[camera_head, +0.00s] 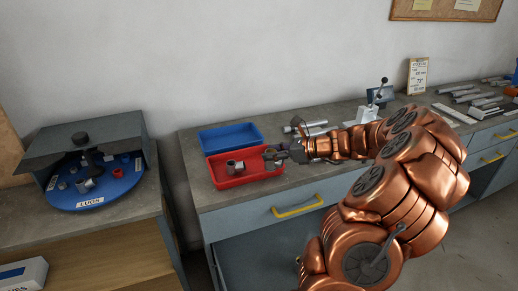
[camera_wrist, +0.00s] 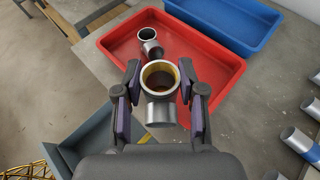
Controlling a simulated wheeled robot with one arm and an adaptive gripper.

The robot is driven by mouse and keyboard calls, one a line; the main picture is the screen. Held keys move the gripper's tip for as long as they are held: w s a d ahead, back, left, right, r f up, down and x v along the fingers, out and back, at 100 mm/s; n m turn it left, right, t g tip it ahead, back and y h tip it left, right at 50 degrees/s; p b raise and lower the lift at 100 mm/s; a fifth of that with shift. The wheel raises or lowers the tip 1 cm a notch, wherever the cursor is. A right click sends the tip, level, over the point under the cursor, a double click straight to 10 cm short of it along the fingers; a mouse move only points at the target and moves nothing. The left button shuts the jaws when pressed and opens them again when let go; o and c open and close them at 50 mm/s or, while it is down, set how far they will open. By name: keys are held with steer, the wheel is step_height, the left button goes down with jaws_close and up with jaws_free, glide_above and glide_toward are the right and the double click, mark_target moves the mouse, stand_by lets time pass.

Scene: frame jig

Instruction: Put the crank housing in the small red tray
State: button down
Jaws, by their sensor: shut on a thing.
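My gripper (camera_wrist: 160,98) is shut on the crank housing (camera_wrist: 160,112), a short silvery metal tube with a round, brownish-lined opening. The same gripper shows at the right end of the small red tray (camera_head: 222,183) in the head view (camera_head: 275,156). In the wrist view the red tray (camera_wrist: 215,88) lies below and beyond the fingers, and the housing overlaps its near part. The exact height above the tray cannot be told. A similar grey metal fitting (camera_wrist: 150,47) lies inside the tray; it also shows in the head view (camera_head: 235,167).
A blue tray (camera_head: 228,137) stands directly behind the red one. Metal tubes (camera_head: 308,128) lie on the bench to the right. A blue carousel (camera_head: 95,195) with several small parts is on the left bench. The bench's front edge (camera_head: 260,197) is close to the red tray.

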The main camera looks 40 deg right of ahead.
steer(key=shift+w+d+f+p, duration=0.2)
steer(key=shift+w+f+p, duration=0.45)
steer(key=shift+w, duration=0.7)
steer(key=shift+w+d+f+p, duration=0.15)
steer(key=shift+w+f+p, duration=0.3)
steer(key=shift+w+f, duration=0.6)
steer(key=shift+w+d+f+p, duration=0.2)
steer(key=shift+w+f+p, duration=0.3)
steer(key=shift+w, duration=1.1)
steer(key=c, duration=0.7)
jaws_free()
steer(key=shift+r, duration=0.1)
steer(key=b+v, duration=0.2)
steer(key=v, duration=1)
steer(key=shift+b, duration=0.35)
